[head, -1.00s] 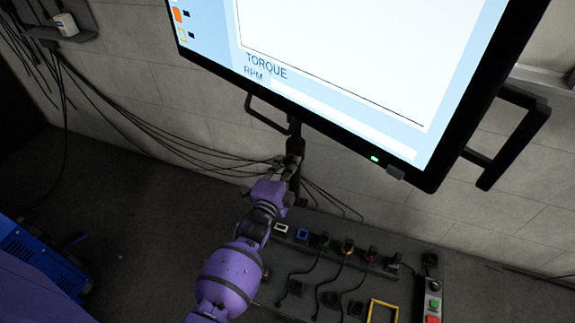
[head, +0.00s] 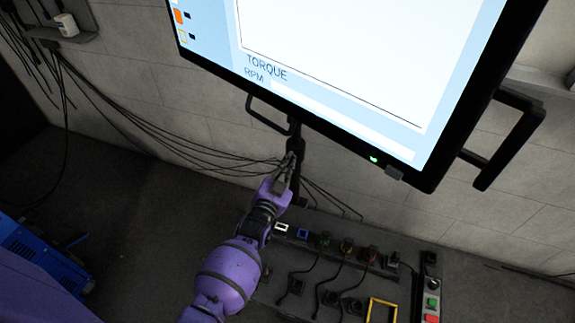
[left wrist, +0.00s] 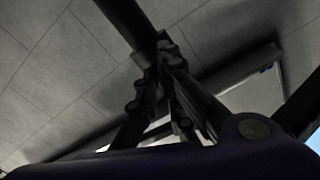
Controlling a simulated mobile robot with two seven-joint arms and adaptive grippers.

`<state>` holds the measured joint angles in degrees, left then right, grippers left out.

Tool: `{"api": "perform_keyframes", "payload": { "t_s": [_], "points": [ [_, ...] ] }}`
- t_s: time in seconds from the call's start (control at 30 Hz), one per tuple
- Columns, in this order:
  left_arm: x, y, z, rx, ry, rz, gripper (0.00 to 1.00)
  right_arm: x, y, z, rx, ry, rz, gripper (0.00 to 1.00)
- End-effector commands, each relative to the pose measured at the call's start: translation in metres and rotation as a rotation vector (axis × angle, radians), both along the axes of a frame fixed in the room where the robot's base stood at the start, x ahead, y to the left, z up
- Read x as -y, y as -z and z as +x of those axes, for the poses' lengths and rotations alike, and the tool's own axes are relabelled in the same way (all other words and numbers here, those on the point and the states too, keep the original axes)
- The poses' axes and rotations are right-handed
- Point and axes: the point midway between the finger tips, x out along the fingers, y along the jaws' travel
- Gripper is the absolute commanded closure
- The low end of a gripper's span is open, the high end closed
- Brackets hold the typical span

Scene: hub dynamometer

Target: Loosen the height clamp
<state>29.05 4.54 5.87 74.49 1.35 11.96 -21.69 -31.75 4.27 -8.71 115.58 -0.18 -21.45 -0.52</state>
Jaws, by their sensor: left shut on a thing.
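The height clamp (head: 296,146) is a dark fitting on the black post below the large screen. My left gripper (head: 289,163) reaches up to it from below. Its fingers are shut on a small part of the clamp, which they mostly hide. In the left wrist view, the dark fingers (left wrist: 161,75) close together at the post (left wrist: 127,18). The view is dark, and I cannot make out the gripped part's shape or its turn. My right gripper is not in view.
The large screen (head: 330,60) overhangs the post, with black side handles (head: 512,135). Black cables (head: 150,120) run along the wall to the post. A dark panel with sockets, plugs and buttons (head: 432,302) lies below right. Blue equipment (head: 40,255) stands at lower left.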

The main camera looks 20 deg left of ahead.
Motion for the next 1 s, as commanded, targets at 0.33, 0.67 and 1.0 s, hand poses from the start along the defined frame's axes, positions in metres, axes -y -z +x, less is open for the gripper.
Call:
{"api": "perform_keyframes", "payload": {
  "t_s": [0.33,0.67,1.0],
  "points": [
    [0.0000,-0.0007,0.0003,-0.006,0.000,-0.189,1.00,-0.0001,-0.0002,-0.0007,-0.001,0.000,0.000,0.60],
    [0.0001,-0.0007,0.0003,-0.007,0.000,-0.244,1.00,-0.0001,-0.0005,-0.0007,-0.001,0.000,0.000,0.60],
    [0.0001,-0.0008,0.0004,-0.007,0.000,-0.244,1.00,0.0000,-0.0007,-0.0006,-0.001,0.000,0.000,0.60]
  ]
}}
